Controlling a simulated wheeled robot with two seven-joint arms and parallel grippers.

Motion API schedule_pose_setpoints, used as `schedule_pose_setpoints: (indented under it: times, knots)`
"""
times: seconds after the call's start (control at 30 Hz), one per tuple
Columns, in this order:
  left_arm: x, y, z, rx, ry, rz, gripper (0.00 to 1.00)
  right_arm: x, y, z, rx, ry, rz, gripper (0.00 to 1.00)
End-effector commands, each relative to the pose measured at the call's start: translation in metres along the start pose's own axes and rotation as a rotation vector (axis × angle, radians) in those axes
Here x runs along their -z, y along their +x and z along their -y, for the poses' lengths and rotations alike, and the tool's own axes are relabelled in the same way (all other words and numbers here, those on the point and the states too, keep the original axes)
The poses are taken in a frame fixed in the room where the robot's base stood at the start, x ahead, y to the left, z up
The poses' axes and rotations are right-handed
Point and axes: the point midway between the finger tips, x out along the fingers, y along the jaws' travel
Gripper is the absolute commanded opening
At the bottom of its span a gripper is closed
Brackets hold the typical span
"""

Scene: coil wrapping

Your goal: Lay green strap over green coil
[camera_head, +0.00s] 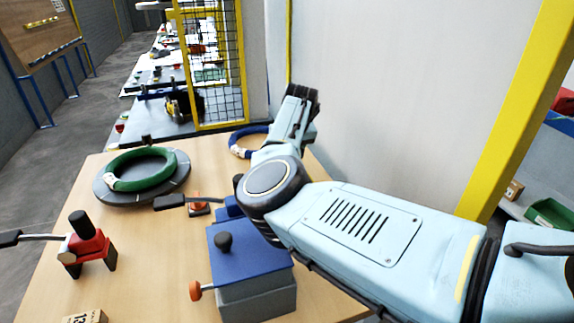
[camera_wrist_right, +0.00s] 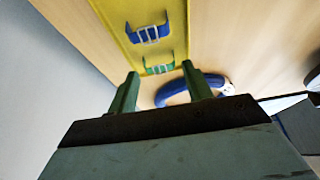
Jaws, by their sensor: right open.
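The green coil (camera_head: 141,168) lies flat on a dark round plate (camera_head: 107,196) at the left back of the table in the head view. The green strap (camera_wrist_right: 160,68), with a pale buckle, sits on a yellow panel (camera_wrist_right: 178,18) in the right wrist view. My right gripper (camera_head: 298,92) is at the far right end of the table, well away from the green coil. In its wrist view the two fingers (camera_wrist_right: 160,74) are apart, with the strap showing beyond and between their tips. I cannot tell whether they touch it. My left gripper is not in view.
A blue strap (camera_wrist_right: 148,33) sits on the same panel, beyond the green one. A blue coil (camera_head: 240,146) lies beside my right gripper. A blue-topped box (camera_head: 245,247) with a black knob and a red-black tool (camera_head: 88,245) stand on the table. A wall closes the right side.

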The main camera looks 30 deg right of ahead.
Motion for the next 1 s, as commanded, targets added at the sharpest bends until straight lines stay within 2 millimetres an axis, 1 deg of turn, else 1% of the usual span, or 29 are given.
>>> schedule_pose_setpoints:
  times: [0.03, 0.13, 0.23, 0.43, 0.47, 0.6, 0.7, 1.0]
  knots:
    - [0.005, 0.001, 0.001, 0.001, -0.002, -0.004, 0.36, -0.001, 0.008, 0.0, 0.0, 0.0, 0.001, 0.5]
    - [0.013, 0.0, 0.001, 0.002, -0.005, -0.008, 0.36, -0.001, 0.016, 0.0, 0.0, 0.0, 0.0, 0.5]
    - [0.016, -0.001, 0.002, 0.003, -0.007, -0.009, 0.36, 0.0, 0.018, 0.0, 0.0, 0.001, -0.001, 0.5]
    - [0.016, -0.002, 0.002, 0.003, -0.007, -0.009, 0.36, 0.0, 0.018, 0.0, 0.0, 0.001, -0.001, 0.5]
    - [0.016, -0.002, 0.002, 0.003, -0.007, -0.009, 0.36, 0.0, 0.018, 0.0, 0.0, 0.001, -0.001, 0.47]
    - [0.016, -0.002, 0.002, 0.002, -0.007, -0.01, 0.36, 0.0, 0.018, 0.0, 0.0, 0.001, -0.001, 0.29]
    - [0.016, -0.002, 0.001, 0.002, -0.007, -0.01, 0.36, 0.0, 0.018, 0.0, 0.0, 0.001, -0.001, 0.17]
    - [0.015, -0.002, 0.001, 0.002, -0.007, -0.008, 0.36, 0.0, 0.017, 0.0, 0.0, 0.0, -0.001, 0.17]
